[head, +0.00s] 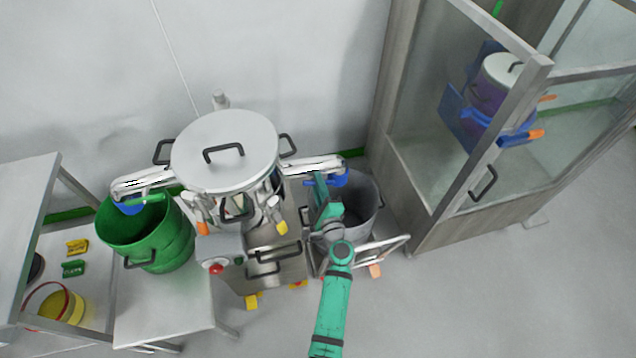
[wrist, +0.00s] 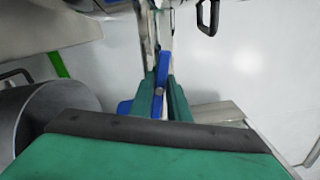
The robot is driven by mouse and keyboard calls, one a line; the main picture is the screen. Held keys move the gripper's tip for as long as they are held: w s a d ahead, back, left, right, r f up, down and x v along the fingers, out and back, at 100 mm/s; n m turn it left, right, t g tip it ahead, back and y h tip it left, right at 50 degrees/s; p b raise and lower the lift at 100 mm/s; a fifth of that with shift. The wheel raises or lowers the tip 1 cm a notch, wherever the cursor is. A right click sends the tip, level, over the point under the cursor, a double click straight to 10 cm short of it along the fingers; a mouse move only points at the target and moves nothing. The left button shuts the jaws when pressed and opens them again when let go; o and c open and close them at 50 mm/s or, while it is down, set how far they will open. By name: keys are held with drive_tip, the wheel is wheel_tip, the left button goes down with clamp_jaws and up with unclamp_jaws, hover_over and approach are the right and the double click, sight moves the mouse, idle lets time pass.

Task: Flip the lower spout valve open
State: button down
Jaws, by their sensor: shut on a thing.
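A round steel machine with a lidded top (head: 224,150) has a spout on each side. The right spout (head: 312,166) ends above a grey bin and carries a blue valve handle (head: 341,178). The left spout (head: 143,184) ends over a green bin, with a blue part (head: 130,208) under it. My gripper (head: 320,183) is at the right spout's end. In the wrist view, my gripper (wrist: 167,88) is shut on the blue valve handle (wrist: 164,68), which stands between the teal fingers. The spout's inside is hidden, so I cannot tell how far the valve is turned.
The grey bin (head: 365,205) stands close to my arm, on a wheeled frame (head: 385,252). A glass-fronted cabinet (head: 440,215) stands at the right. The floor at the lower right is clear.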

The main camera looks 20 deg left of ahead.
drive_tip(key=shift+n, duration=1.7)
drive_tip(key=shift+f, duration=0.1)
drive_tip(key=c, duration=1.7)
unclamp_jaws()
drive_tip(key=shift+c, duration=0.2)
drive_tip(key=v, duration=1)
drive_tip(key=shift+s+d, duration=0.25)
drive_tip(key=shift+s, duration=0.1)
